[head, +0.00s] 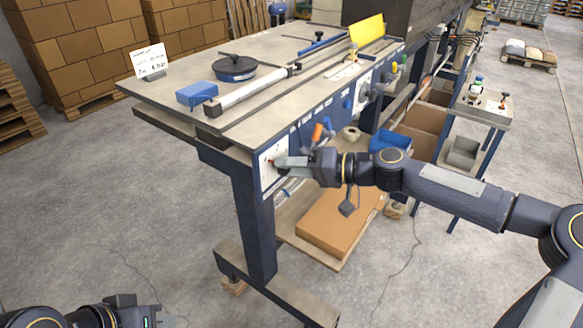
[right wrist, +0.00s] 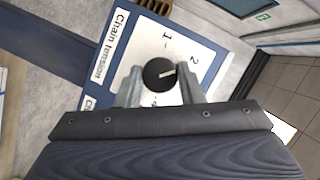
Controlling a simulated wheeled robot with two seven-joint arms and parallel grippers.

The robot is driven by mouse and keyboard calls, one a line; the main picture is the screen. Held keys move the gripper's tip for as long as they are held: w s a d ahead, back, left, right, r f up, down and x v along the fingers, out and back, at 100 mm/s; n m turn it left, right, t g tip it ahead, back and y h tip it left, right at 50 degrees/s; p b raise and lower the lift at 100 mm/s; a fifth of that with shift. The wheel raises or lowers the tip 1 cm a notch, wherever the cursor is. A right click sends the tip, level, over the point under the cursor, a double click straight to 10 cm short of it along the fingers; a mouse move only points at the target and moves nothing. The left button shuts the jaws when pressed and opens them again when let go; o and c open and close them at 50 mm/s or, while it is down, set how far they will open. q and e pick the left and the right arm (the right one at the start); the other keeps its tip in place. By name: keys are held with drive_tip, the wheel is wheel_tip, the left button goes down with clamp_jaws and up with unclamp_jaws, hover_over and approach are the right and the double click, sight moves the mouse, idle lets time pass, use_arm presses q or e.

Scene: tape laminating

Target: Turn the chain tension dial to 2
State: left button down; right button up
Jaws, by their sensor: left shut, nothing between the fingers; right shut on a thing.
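The chain tension dial (right wrist: 158,73) is a round black knob with a pale pointer on a white plate. In the right wrist view its pointer aims right and slightly up, close to the printed 2 but a little below its direction. The 1 is above the knob; a mark below is partly hidden. My right gripper (right wrist: 160,84) is shut on the dial, one finger on each side. In the head view, my right gripper (head: 284,163) is at the white panel (head: 268,180) on the table's near end. My left gripper (head: 165,318) is shut and empty at the bottom left, away from the table.
The worktable (head: 220,125) carries a blue box (head: 197,93), a dark round pan-like item (head: 235,69) and a long roller bar (head: 255,90). An orange handle (head: 317,133) stands just above my right gripper. A cardboard sheet (head: 335,222) lies on the lower shelf. Floor at left is clear.

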drive_tip(key=o, duration=1)
drive_tip(key=shift+c, duration=0.2)
drive_tip(key=b+v, duration=0.1)
drive_tip(key=v, duration=0.6)
drive_tip(key=shift+d, duration=0.4)
drive_tip(key=shift+s, duration=0.15)
